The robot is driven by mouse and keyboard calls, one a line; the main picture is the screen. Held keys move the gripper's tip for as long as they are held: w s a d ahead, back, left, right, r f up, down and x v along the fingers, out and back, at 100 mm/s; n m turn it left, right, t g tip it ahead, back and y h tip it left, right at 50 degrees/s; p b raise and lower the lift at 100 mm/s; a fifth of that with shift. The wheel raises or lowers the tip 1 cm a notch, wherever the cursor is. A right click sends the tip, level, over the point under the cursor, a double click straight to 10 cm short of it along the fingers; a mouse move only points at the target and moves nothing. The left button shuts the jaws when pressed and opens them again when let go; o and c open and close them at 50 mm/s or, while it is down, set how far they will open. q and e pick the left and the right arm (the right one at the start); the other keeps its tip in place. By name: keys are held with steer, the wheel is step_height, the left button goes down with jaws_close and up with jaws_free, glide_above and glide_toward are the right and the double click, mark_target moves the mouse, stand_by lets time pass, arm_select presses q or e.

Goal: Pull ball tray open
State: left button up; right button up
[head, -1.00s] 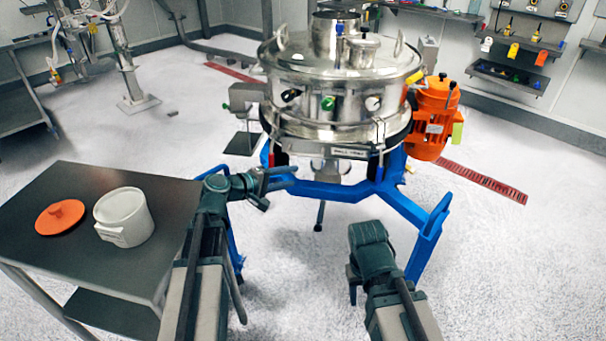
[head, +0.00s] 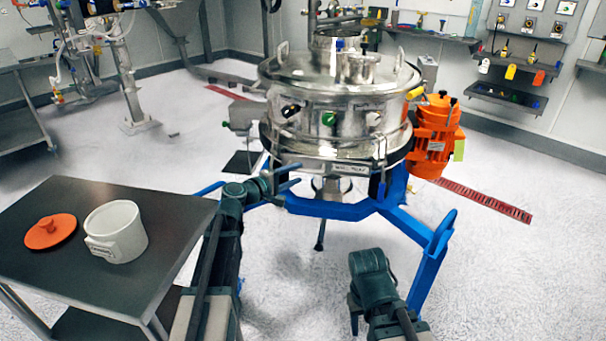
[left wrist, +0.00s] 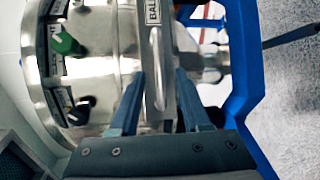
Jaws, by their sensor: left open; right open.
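The ball tray is in the round steel sifter (head: 335,110). Its label strip (head: 343,167) runs along the lower front of the sifter, and the word BALL (left wrist: 152,12) shows in the left wrist view. A thin curved metal handle (left wrist: 157,68) stands out there. My left gripper (head: 287,180) is at the sifter's lower front left. In the left wrist view its open fingers (left wrist: 158,76) are on either side of the handle; I cannot tell whether they touch it. My right gripper (head: 355,312) is low in front of the sifter, open, away from it.
A blue frame (head: 330,208) carries the sifter, with one leg at the right. An orange motor (head: 434,135) is on its right side. A dark table (head: 150,240) with a white tub (head: 118,235) and an orange lid (head: 50,232) stands at left.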

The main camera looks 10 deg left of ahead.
mark_target(301, 171)
arm_select(q)
steer(key=shift+x, duration=1.9)
jaws_close()
